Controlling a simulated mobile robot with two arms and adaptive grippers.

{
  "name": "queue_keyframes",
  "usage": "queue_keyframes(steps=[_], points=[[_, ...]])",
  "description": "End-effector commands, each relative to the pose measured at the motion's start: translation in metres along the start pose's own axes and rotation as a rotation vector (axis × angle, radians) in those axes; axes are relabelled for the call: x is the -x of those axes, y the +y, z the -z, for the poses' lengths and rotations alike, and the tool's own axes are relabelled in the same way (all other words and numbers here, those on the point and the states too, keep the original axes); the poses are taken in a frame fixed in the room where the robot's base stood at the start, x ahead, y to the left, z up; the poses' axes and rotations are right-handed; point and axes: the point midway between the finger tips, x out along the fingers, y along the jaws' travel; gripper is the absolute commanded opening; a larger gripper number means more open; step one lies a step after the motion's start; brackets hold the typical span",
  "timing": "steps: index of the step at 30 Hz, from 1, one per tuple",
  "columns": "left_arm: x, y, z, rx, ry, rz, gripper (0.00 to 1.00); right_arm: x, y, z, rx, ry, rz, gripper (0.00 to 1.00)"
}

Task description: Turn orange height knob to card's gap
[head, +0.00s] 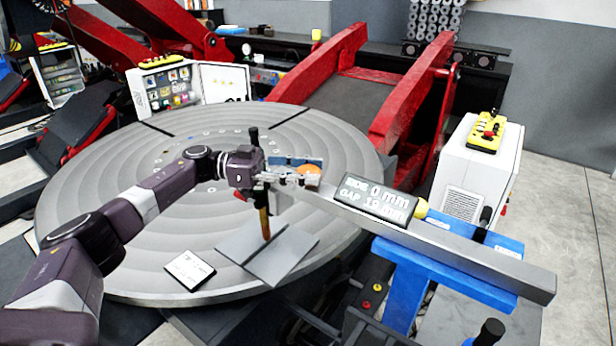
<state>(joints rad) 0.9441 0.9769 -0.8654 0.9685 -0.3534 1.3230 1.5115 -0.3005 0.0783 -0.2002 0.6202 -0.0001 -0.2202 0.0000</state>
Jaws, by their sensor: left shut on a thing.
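The orange height knob (309,170) sits at the left end of a long grey beam (480,262), above the round turntable. My left gripper (290,179) reaches it from the left and is shut on it; the fingertips are small and partly hard to make out. My right gripper is not in view.
The ridged grey turntable (90,200) fills the middle. Grey plates (268,254) lie below a rod with a brown lower part (265,222). A blue stand (405,285) supports the beam. Red arms (410,85) rise behind, and a white cabinet (480,165) stands right.

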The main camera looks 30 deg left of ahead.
Motion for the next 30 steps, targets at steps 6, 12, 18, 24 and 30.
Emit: queue_keyframes(steps=[6, 12, 18, 24, 30], points=[[-0.0005, -0.0004, 0.0015, 0.0, 0.003, -0.012, 0.14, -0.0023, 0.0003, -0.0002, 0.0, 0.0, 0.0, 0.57], [-0.0005, -0.0003, 0.0018, 0.0, 0.004, -0.013, 0.14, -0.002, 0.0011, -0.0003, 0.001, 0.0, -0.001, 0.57], [-0.0005, -0.0002, 0.0017, 0.0, 0.004, -0.012, 0.5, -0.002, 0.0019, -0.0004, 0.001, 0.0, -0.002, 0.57], [-0.0004, 0.0, 0.0009, 0.0, 0.002, -0.013, 0.57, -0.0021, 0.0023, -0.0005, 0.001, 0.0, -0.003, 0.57], [-0.0002, -0.0001, 0.0048, -0.002, 0.002, -0.013, 0.57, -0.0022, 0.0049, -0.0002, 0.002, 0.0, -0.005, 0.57]])
